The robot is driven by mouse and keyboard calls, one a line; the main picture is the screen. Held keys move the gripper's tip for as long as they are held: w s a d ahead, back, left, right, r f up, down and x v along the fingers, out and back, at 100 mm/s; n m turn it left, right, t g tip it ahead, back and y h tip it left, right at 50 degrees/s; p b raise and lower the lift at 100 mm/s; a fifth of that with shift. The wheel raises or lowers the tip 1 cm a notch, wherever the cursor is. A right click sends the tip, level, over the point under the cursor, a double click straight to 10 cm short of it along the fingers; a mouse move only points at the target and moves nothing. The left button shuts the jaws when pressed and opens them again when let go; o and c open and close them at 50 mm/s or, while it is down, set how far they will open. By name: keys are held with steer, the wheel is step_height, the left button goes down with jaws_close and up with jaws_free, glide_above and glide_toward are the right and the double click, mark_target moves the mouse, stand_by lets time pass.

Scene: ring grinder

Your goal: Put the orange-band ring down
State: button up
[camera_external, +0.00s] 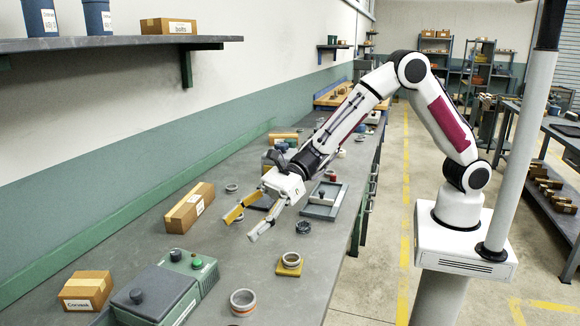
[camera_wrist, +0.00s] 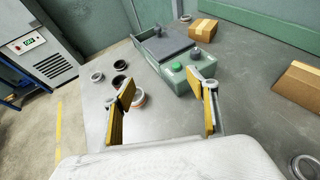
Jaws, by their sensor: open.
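A grey ring with an orange band (camera_external: 243,302) lies flat on the bench near the front in the external view. In the wrist view a ring with a reddish-orange band (camera_wrist: 138,99) shows on the bench beside the left finger, partly hidden by it; it looks like the same ring. My gripper (camera_external: 242,227) is open, its fingers wide apart with yellow inner pads, above the bench and apart from the ring. In the wrist view my gripper (camera_wrist: 169,93) has nothing between its fingertips.
A green box with buttons (camera_external: 190,272) stands left of the ring, cardboard boxes (camera_external: 189,207) along the wall side. A ring on a yellow base (camera_external: 290,262) and a dark ring (camera_external: 303,228) are to the right. A shelf (camera_external: 110,43) overhangs the wall side.

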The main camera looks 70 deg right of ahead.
steer(key=w+d+r+m+t+h, duration=0.1)
steer(key=w+d+r, duration=0.1)
steer(key=d, duration=0.6)
steer(key=w+d+r+m+t+h, duration=0.1)
steer(key=w+d+r+m+t, duration=0.1)
steer(key=d, duration=0.6)
steer(key=shift+w+d+r, duration=0.2)
steer(key=shift+w+r, duration=0.25)
steer(key=shift+r, duration=0.1)
